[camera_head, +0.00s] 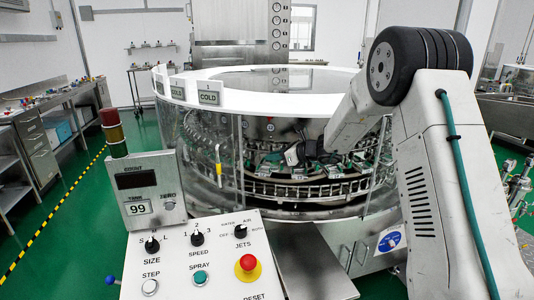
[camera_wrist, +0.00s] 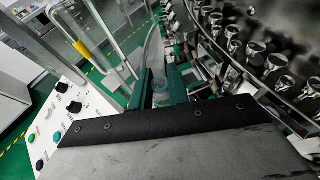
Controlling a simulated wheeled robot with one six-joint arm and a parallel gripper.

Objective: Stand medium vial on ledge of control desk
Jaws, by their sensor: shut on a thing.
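My gripper (camera_wrist: 165,86) is at the rotary washer, with its green fingers past the dark wrist edge in the wrist view. It is shut on a small clear vial (camera_wrist: 168,76), only partly visible between the fingers. In the head view the dark gripper end (camera_head: 297,154) is in front of the washer's carousel; the vial cannot be made out there. The control desk (camera_head: 218,275) stands at the front, left of my arm, with knobs and buttons. A flat grey metal plate (camera_head: 312,262) lies to its right; I cannot tell whether it is the ledge.
The round washer (camera_head: 215,130) has a white rim and rows of metal holders (camera_wrist: 232,32). A rail with a yellow handle (camera_head: 218,168) rises behind the desk. Green floor (camera_head: 60,215) is open farther left.

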